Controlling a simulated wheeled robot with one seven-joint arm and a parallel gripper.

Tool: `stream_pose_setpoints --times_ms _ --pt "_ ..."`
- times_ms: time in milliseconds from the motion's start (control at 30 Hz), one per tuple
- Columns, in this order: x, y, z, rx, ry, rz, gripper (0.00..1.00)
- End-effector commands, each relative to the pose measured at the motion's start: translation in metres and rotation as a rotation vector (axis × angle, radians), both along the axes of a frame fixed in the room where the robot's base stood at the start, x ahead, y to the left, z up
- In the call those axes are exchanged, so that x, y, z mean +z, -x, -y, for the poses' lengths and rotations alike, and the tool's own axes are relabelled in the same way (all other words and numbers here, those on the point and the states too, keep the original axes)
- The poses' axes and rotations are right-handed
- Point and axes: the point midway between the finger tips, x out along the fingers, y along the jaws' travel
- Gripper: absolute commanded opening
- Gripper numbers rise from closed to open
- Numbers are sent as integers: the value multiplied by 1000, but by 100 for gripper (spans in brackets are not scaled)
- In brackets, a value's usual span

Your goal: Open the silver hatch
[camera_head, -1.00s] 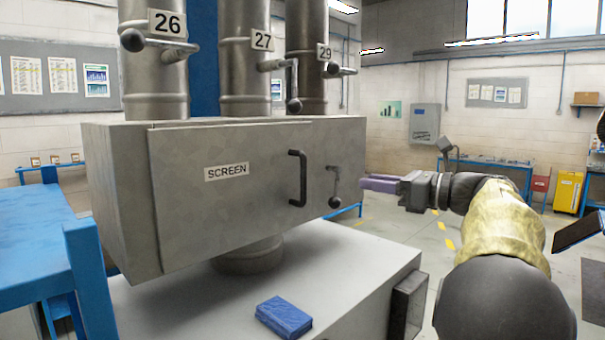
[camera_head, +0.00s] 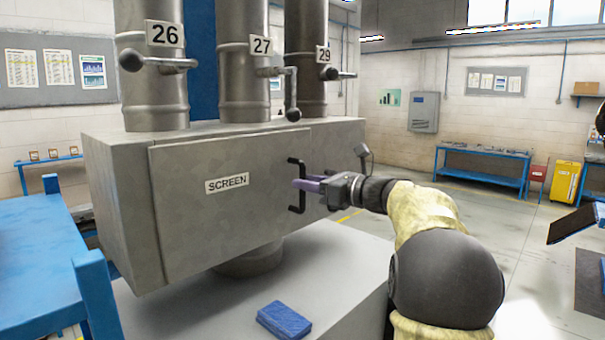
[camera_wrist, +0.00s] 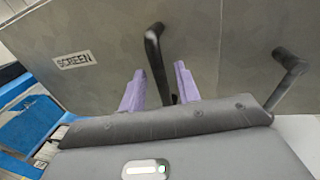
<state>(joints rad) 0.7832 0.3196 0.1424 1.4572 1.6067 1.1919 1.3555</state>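The silver hatch (camera_head: 215,235) is a grey metal door labelled SCREEN on the front of a metal box; it looks shut. Its black upright bar handle (camera_head: 292,161) is at the door's right side. My gripper (camera_head: 303,185) is at the handle, its purple fingers apart. In the wrist view the handle (camera_wrist: 153,45) passes between the two open fingers (camera_wrist: 158,84), with gaps visible; its lower end is hidden by my gripper body. A second, smaller lever (camera_wrist: 290,62) shows to the right in the wrist view; my gripper hides it in the head view.
Pipes numbered 26, 27 and 29 (camera_head: 243,90) with valve levers rise above the box. A blue block (camera_head: 284,320) lies on the pale surface (camera_head: 215,315) below. A blue bench (camera_head: 35,255) stands at left. Open floor is at right.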

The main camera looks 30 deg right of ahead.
Motion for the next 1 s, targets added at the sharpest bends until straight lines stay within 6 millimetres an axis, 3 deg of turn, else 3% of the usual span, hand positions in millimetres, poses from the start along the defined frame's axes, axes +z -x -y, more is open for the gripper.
stream_pose_setpoints --times_ms 200,467,633,1000 --pt "1 -17 -10 0 -1 1 33" --pt "0 -18 -12 1 0 1 33" --pt "0 -18 -12 2 0 1 1" --pt "0 -18 -13 1 0 1 0"
